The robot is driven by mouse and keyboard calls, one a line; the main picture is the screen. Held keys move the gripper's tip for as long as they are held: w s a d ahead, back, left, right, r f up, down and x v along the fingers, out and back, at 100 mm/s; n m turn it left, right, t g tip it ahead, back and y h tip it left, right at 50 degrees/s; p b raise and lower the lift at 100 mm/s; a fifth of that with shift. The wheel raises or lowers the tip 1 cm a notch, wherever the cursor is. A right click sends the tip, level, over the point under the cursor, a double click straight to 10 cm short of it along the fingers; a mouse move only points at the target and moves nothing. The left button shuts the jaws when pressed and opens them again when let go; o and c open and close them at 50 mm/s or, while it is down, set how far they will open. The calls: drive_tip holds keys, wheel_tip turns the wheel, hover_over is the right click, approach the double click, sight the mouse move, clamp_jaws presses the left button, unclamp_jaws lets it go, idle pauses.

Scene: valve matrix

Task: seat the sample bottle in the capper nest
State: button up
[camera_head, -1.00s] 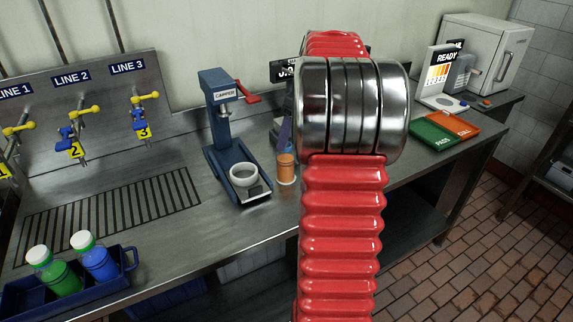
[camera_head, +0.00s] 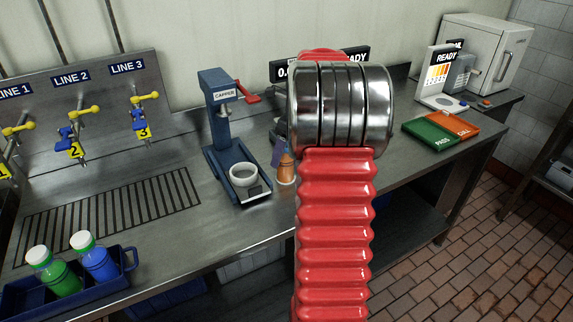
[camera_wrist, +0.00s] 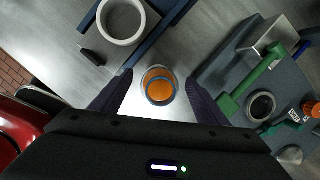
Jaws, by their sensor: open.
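The sample bottle (camera_head: 286,168), orange, stands on the bench just right of the blue capper (camera_head: 224,125). In the wrist view the bottle (camera_wrist: 159,90) is seen from above, with a bluish ring around its orange top. My gripper (camera_wrist: 159,78) is open, with one dark purple finger on each side of the bottle and gaps between. In the head view my red arm hides most of the gripper. The capper nest is an empty white ring (camera_head: 243,175) at the capper's foot; it also shows at the top of the wrist view (camera_wrist: 121,20).
A blue caddy (camera_head: 124,262) holds green and blue bottles with white caps at front left. Valves with yellow handles (camera_head: 146,97) stand behind a drain grate (camera_head: 105,212). A grey station with a green part (camera_wrist: 258,85) lies right of the bottle in the wrist view. Green and orange pads (camera_head: 430,131) lie right.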

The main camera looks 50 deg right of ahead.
drive_tip(key=shift+x, duration=1.2)
drive_tip(key=c, duration=1.4)
drive_tip(key=shift+c, duration=0.2)
drive_tip(key=shift+r, duration=0.1)
wheel_tip(320, 180, up, 10)
drive_tip(key=shift+f, duration=0.1)
